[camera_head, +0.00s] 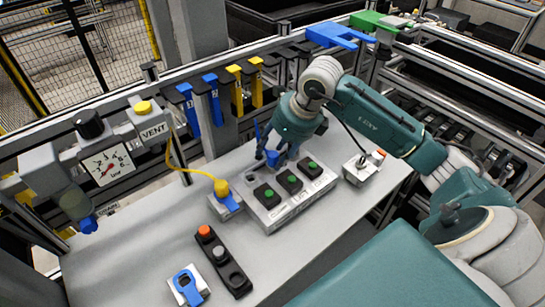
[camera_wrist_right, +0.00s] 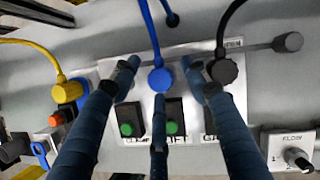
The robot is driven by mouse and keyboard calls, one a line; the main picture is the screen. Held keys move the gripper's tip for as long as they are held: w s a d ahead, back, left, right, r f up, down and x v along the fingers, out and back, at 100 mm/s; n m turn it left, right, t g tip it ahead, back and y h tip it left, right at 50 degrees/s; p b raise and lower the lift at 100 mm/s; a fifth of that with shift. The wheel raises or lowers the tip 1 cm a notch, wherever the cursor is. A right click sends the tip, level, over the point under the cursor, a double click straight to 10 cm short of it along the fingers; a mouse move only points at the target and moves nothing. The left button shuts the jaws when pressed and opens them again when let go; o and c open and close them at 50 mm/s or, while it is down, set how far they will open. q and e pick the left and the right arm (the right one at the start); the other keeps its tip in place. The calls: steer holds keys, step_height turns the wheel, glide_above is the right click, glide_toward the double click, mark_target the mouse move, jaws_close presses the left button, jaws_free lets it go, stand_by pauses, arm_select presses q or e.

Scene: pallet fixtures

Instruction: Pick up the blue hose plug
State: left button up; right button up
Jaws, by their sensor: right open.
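The blue hose plug (camera_wrist_right: 160,79) sits on the light grey button box in the right wrist view, with its blue hose running up and away from it. In the head view, the blue plug (camera_head: 273,158) shows just below my right gripper (camera_head: 284,148), at the back of the box. My right gripper (camera_wrist_right: 161,75) is open. Two fingers stand to the left and right of the plug and a third is on the near side. I cannot tell whether any finger touches it. My left gripper is in neither view.
Green buttons (camera_head: 290,182) sit on the box close in front of the plug. A black plug (camera_wrist_right: 224,72) is just right of the blue one. A yellow plug (camera_head: 221,187) stands left of the box. The bare grey tabletop (camera_head: 140,250) is free at left.

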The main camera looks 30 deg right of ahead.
steer(key=c, duration=1.2)
steer(key=shift+o, duration=0.2)
steer(key=shift+r, duration=0.15)
steer(key=shift+r, duration=0.6)
step_height(320, 180, up, 19)
steer(key=b, duration=0.1)
steer(key=shift+f+b, duration=0.2)
steer(key=shift+b, duration=0.15)
step_height(320, 180, up, 5)
steer(key=p, duration=0.5)
glide_above(274, 154)
steer(key=shift+s, duration=0.1)
